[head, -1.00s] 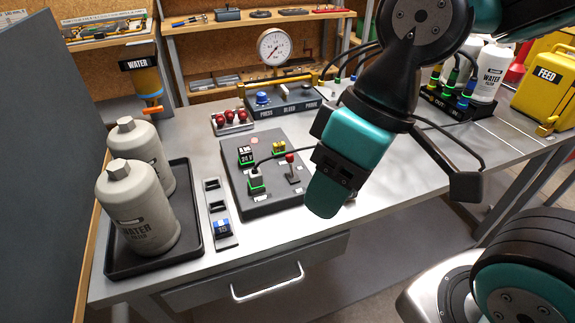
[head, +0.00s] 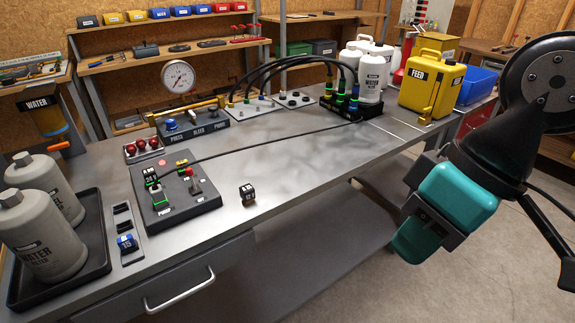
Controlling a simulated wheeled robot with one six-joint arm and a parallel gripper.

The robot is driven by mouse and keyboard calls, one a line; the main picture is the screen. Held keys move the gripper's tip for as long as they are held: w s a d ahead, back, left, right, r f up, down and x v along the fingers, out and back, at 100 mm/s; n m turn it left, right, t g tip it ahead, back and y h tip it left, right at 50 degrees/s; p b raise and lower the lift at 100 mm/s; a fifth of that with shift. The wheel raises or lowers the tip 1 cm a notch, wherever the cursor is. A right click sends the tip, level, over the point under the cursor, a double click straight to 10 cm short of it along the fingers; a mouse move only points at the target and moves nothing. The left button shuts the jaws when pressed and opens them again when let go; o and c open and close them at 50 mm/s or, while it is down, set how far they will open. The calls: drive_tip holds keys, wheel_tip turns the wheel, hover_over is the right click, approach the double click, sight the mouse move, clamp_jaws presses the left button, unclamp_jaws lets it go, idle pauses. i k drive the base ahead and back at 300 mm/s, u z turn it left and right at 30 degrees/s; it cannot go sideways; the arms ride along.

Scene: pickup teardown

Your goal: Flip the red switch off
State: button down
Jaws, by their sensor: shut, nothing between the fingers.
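The red-tipped toggle switch (head: 189,172) stands on the right part of the dark panel (head: 180,211), on the left half of the bench. Its lever is in plain view, but I cannot tell which setting it is in. My gripper (head: 412,243) hangs at the right, beyond the bench's front edge and well apart from the switch. Its jaws are shut and empty. A plug (head: 156,191) with green-lit edges sits on the panel's left part, and a black cable runs from the panel across the bench.
A small black block (head: 247,195) lies right of the panel. A gauge (head: 178,77) and pump unit stand behind. A yellow FEED can (head: 427,80) is at back right.

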sight(189, 171)
drive_tip(key=z, duration=0.5)
drive_tip(key=k, duration=0.7)
drive_tip(key=z, duration=0.4)
drive_tip(key=i, duration=1.8)
drive_tip(key=u, duration=1.25)
drive_tip(key=i, duration=0.75)
drive_tip(key=u, duration=1.1)
drive_tip(key=i, duration=0.25)
drive_tip(key=u, duration=0.25)
